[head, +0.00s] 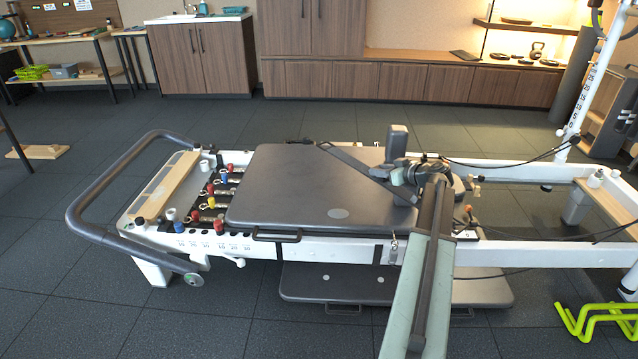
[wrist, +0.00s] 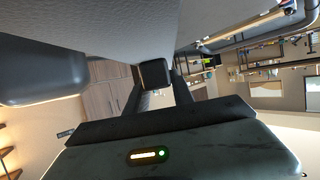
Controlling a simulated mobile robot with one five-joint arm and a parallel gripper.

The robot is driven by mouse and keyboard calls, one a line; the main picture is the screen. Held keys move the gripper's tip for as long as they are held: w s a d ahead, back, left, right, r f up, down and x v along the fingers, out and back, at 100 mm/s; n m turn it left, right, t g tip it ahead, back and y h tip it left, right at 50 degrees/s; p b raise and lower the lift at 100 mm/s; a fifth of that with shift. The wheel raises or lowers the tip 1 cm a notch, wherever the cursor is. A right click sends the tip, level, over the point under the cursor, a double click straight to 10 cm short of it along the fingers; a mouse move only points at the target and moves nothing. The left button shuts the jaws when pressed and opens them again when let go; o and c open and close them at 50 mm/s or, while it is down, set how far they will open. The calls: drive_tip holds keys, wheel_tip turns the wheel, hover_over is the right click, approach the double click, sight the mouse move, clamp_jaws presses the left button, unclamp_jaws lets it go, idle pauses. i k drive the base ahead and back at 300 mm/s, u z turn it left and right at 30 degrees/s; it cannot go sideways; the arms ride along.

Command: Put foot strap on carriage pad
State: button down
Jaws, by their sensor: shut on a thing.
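The carriage pad (head: 285,185) is a wide, flat dark grey cushion on the white reformer frame. The foot strap (head: 362,170) looks like a long dark band slanting across the pad's right part in the head view. My gripper (head: 402,177) is over the pad's right end and is shut on the strap. Whether the strap touches the pad is hard to tell, as my arm hides its near end. In the wrist view my gripper (wrist: 155,85) has a dark block between its fingers, and a grey padded surface (wrist: 110,35) fills the top.
An upright grey shoulder rest (head: 397,143) stands close behind my gripper. Springs with coloured ends (head: 213,195) and a curved foot bar (head: 90,205) are at the left. A green stand (head: 600,318) is on the floor at the right. The pad's left part is bare.

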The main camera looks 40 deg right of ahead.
sight(317, 177)
drive_tip(key=u, duration=0.05)
drive_tip(key=i, duration=1)
